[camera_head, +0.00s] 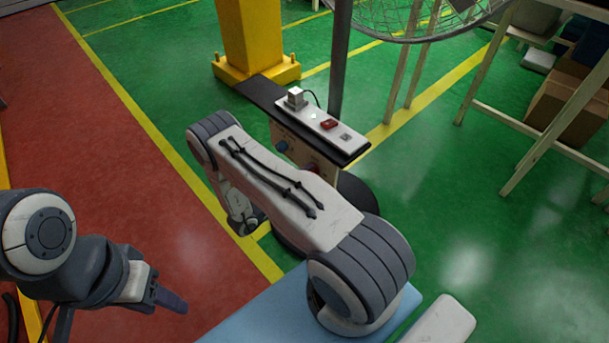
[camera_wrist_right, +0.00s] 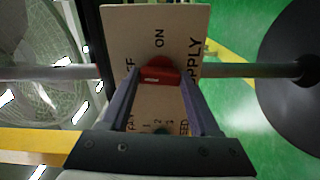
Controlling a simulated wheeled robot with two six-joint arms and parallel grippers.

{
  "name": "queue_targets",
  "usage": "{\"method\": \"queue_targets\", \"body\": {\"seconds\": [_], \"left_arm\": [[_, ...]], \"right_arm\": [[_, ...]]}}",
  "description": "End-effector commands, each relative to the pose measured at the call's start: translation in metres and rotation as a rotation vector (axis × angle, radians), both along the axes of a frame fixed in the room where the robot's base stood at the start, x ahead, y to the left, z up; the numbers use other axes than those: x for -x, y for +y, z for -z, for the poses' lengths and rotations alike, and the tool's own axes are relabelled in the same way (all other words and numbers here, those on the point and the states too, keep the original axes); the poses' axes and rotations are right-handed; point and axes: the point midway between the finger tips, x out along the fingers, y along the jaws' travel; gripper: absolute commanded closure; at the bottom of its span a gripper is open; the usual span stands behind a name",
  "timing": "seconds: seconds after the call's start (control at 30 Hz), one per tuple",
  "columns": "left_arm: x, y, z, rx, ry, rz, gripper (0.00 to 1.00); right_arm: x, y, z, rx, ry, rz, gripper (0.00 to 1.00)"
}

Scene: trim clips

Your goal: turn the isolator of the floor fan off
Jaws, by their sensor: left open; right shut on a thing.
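The isolator is a red handle (camera_wrist_right: 160,76) on a pale panel (camera_wrist_right: 117,30) marked ON and SUPPLY, with OFF lettering partly hidden. My right gripper (camera_wrist_right: 162,85) is shut on the handle, one finger at each end. The handle lies across the wrist picture, its left end towards the OFF letters; ON stands above it. In the head view my right arm covers much of the panel (camera_head: 283,131), and the right gripper is hidden. My left gripper (camera_head: 172,299) is open and empty at lower left. The fan's grille (camera_head: 405,22) is at the top.
A ledge above the panel carries a power strip (camera_head: 328,128) with a plug and red switch. A yellow column (camera_head: 249,38) stands behind. Pale rack legs (camera_head: 485,75) and boxes are at the right. The red floor (camera_head: 75,130) at left is clear.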

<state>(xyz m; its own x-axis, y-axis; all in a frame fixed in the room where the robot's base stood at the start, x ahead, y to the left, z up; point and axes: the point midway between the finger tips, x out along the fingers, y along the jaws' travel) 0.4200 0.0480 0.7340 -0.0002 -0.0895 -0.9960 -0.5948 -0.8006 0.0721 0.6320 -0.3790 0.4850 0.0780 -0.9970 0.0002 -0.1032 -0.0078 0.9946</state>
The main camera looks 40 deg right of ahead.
Motion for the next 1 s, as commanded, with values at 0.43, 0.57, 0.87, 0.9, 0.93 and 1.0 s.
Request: {"method": "queue_targets", "body": {"seconds": [0.43,0.57,0.87,0.9,0.93,1.0], "left_arm": [[0.0000,0.0000,-0.0005,0.000,0.000,0.000,0.50],[0.0000,0.0000,-0.0005,0.000,0.000,0.000,0.50],[0.0000,0.0000,-0.0005,0.000,0.000,0.000,0.50],[0.0000,0.0000,-0.0005,0.000,0.000,0.000,0.50],[0.0000,0.0000,-0.0005,0.000,0.000,0.000,0.50],[0.0000,0.0000,-0.0005,0.000,0.000,0.000,0.50]], "right_arm": [[0.0002,0.0004,0.0007,0.007,0.118,-0.001,0.93],[0.0002,0.0005,0.0008,0.008,0.123,-0.001,0.93],[0.0002,0.0005,0.0008,0.008,0.123,-0.001,0.19],[0.0001,0.0004,0.0008,0.008,0.122,-0.001,0.07],[0.0001,0.0004,0.0007,0.008,0.122,-0.001,0.07],[0.0001,0.0003,0.0006,0.009,0.121,-0.001,0.07]]}}
